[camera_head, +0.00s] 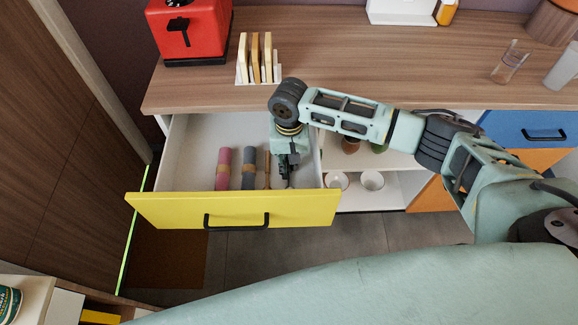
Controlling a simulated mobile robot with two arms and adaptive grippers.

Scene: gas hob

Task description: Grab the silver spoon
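An open drawer with a yellow front (290,212) holds a few items. My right gripper (285,172) reaches down into the right part of this drawer, with its dark fingers pointing toward the drawer's front. A slim brown utensil (267,172) lies just left of the gripper. I cannot clearly make out the silver spoon; the gripper covers part of the drawer floor there. The fingers look close together, but whether they are open or shut on something is too small to tell. My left gripper is not in view.
A pink roll (223,169) and a grey roll (249,169) lie in the drawer's middle. Its left side (190,150) is clear. The wooden countertop (400,65) overhangs behind, with a red appliance (190,32) and a rack of boards (256,60). White bowls (372,180) stand on the shelf at right.

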